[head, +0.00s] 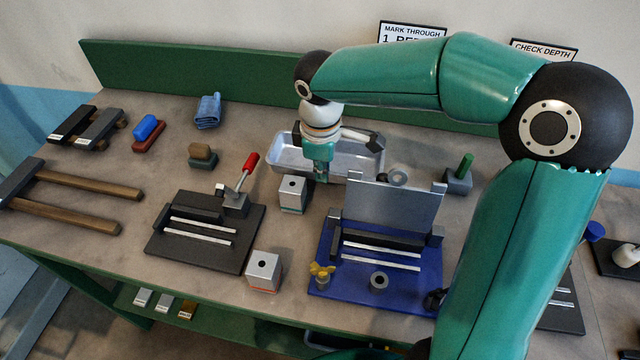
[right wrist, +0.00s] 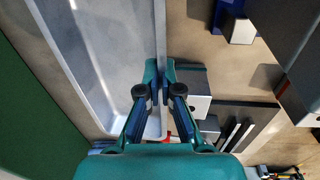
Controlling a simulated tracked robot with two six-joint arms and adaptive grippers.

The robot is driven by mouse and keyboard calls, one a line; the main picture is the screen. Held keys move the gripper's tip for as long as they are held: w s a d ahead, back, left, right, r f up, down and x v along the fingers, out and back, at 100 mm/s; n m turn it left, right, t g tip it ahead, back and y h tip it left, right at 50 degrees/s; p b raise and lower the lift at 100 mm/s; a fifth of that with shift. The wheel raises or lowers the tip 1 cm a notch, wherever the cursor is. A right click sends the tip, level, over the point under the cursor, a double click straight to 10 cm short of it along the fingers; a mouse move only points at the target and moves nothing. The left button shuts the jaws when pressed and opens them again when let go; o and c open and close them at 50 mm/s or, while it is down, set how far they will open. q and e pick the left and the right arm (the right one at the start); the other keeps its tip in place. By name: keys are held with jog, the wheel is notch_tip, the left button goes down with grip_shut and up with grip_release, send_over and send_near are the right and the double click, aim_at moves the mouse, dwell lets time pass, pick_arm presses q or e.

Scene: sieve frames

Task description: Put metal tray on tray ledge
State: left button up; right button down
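The metal tray (head: 287,158) is a pale, shallow, long tray at the back middle of the bench in the head view. It fills the upper left of the right wrist view (right wrist: 108,45). My right gripper (head: 320,176) points down at the tray's near side. In the right wrist view its fingertips (right wrist: 160,68) stand on either side of the tray's long wall and look closed on it. My arm hides part of the tray. I cannot tell which part of the scene is the tray ledge. My left gripper is not in view.
Near the tray are a grey block (head: 292,190) and a blue fixture (head: 325,282) with an upright metal plate (head: 392,207). A black fixture (head: 165,245) with a red-handled clamp (head: 249,163) stands left. A green back board (head: 180,68) runs behind; a green shelf (head: 215,318) sits below the front edge.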

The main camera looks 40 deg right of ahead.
jog(key=shift+f, duration=2.05)
jog(key=c, duration=1.3)
grip_release()
jog(key=shift+f, duration=0.1)
